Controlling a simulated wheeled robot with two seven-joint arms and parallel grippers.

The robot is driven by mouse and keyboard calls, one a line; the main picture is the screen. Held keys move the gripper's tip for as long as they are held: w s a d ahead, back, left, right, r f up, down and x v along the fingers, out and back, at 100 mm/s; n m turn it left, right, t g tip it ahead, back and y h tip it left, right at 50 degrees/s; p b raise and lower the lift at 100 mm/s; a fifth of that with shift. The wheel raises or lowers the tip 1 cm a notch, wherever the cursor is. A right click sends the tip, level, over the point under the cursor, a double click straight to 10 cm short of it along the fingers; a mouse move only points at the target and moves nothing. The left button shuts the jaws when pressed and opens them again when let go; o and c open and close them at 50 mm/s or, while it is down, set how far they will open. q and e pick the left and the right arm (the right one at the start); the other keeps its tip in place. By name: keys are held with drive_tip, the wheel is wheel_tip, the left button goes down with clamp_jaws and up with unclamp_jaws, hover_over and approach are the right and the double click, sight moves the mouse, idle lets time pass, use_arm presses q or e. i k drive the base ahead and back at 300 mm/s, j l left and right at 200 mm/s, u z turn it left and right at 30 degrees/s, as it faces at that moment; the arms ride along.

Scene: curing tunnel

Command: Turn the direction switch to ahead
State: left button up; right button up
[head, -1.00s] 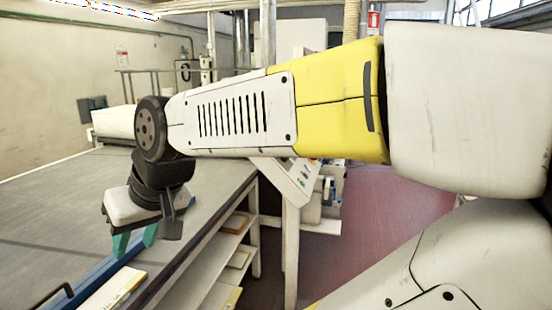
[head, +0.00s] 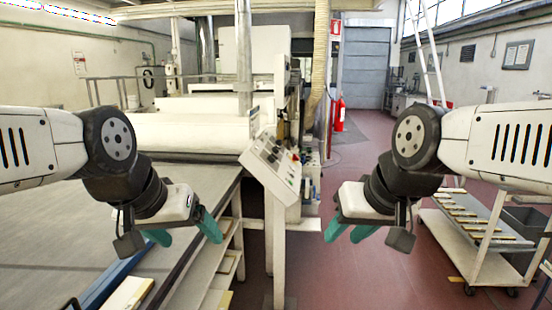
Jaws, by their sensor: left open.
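A white sloped control panel (head: 271,163) stands on a post at the end of the long table, in the middle of the head view. It carries several small knobs and buttons, a red one among them. They are too small to tell which is the direction switch or where it points. My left gripper (head: 184,232) is open and empty, left of the panel and over the table's edge, with teal fingers apart. My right gripper (head: 349,231) is right of the panel over the floor, its teal fingers apart and empty. Neither gripper touches the panel.
The long grey table (head: 50,240) fills the left, with shelves (head: 215,270) under its side. The white tunnel machine (head: 190,132) stands behind. A trolley (head: 470,225) stands at the right. A red extinguisher (head: 340,115) is further back. The red floor between panel and trolley is clear.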

sight(275, 150)
drive_tip(key=u, duration=0.3)
drive_tip(key=i+l+u, duration=0.2)
drive_tip(key=l+u, duration=0.2)
drive_tip(key=i+l+u, duration=0.15)
drive_tip(key=l+u, duration=0.25)
drive_tip(key=i+l+u, duration=0.1)
drive_tip(key=l, duration=0.4)
drive_tip(key=i+l, duration=0.1)
drive_tip(key=l, duration=0.45)
drive_tip(key=i+l+u, duration=0.15)
drive_tip(key=l, duration=0.35)
drive_tip(key=l+u, duration=0.1)
drive_tip(key=l, duration=0.4)
